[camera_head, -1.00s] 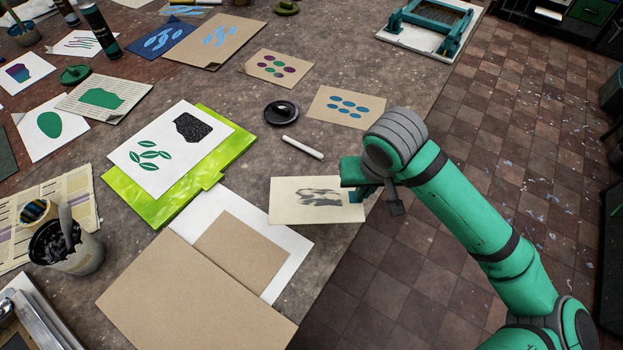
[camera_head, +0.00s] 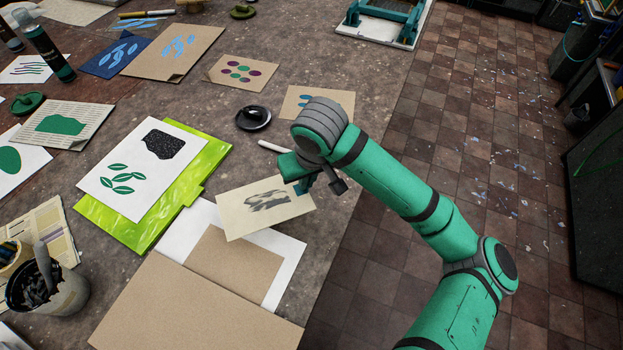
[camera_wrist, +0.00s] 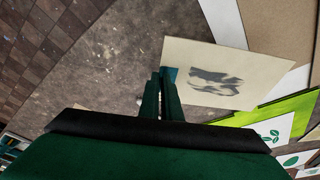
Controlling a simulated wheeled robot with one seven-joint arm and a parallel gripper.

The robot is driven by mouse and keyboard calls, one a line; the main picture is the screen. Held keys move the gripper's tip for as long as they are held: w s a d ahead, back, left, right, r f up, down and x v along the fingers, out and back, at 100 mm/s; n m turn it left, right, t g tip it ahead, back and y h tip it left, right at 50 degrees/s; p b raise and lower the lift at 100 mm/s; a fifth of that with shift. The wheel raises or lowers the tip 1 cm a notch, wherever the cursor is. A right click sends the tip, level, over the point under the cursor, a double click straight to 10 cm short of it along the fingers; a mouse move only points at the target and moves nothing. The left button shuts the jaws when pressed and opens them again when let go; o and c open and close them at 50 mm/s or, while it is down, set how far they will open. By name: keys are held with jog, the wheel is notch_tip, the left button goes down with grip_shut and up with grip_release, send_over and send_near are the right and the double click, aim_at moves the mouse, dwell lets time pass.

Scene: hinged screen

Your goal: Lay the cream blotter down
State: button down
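The cream blotter (camera_head: 240,208), a pale sheet with grey smudges, is in my gripper (camera_head: 303,187), which pinches it at its right edge. In the head view it is tilted and overlaps the top of a white sheet with a tan panel (camera_head: 222,262). I cannot tell its exact height above the table. In the wrist view, the blotter (camera_wrist: 240,62) extends to the right from the fingertips (camera_wrist: 167,75), which are close together at its edge. My arm's end partly hides the fingers in the head view.
A large tan board (camera_head: 180,310) lies at the front, over the white sheet's lower part. A lime-green folder (camera_head: 205,170) with a printed white sheet (camera_head: 130,185) lies to the left. A black dish (camera_head: 253,118) and a white stick (camera_head: 270,146) lie behind. The table's right edge is near.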

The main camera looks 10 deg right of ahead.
jog(key=shift+d+f+m, duration=0.15)
jog(key=shift+d+f, duration=0.1)
jog(key=shift+d, duration=0.55)
jog(key=shift+d+f+m, duration=0.15)
jog(key=shift+d+f, duration=0.05)
jog(key=shift+d, duration=0.55)
jog(key=shift+s+x, duration=0.2)
jog(key=shift+x, duration=0.65)
jog(key=shift+s+x, duration=0.2)
jog(key=shift+x, duration=0.7)
jog(key=shift+w+f, duration=0.1)
jog(key=shift+f, duration=0.65)
jog(key=shift+a, duration=0.15)
jog(key=shift+d, duration=0.35)
jog(key=shift+s+a, duration=0.1)
jog(key=shift+s, duration=0.1)
